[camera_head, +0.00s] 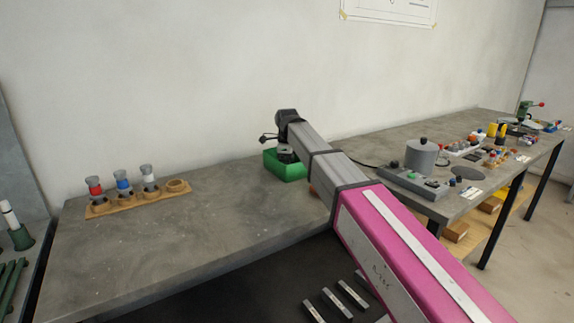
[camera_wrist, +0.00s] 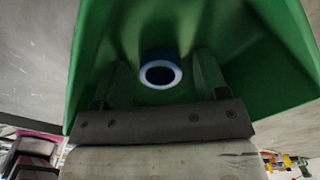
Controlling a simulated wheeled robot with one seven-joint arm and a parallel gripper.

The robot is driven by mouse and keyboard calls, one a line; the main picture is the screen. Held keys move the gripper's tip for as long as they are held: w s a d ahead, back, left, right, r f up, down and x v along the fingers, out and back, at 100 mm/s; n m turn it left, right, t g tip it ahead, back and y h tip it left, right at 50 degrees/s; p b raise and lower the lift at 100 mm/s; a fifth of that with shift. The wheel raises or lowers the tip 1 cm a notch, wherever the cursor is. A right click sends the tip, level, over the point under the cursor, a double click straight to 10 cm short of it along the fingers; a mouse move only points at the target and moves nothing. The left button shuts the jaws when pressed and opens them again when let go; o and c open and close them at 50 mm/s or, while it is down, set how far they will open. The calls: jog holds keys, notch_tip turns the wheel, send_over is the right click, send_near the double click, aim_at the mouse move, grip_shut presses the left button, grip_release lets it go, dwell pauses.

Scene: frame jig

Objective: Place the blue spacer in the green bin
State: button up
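The green bin (camera_head: 284,170) stands on the workbench near the wall, partly behind my arm. In the wrist view the inside of the green bin (camera_wrist: 265,60) fills most of the picture. The blue spacer (camera_wrist: 160,74) shows there as a small ring with a pale blue-white rim and dark centre, seen end-on against the bin. My gripper (camera_wrist: 163,78) points into the bin, its two fingers on either side of the spacer with visible gaps. It looks open. In the head view my gripper (camera_head: 287,156) is over the bin, its fingertips hidden.
A wooden rack (camera_head: 140,199) at left holds several grey pieces with red, blue and white bands; its right-hand place looks empty. A grey pot (camera_head: 422,154) and a control box (camera_head: 412,183) stand right of the bin. The bench between rack and bin is clear.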

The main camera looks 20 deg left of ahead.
notch_tip(320, 180, up, 12)
jog(key=shift+r, duration=0.2)
dwell(0.6)
jog(key=shift+s, duration=0.15)
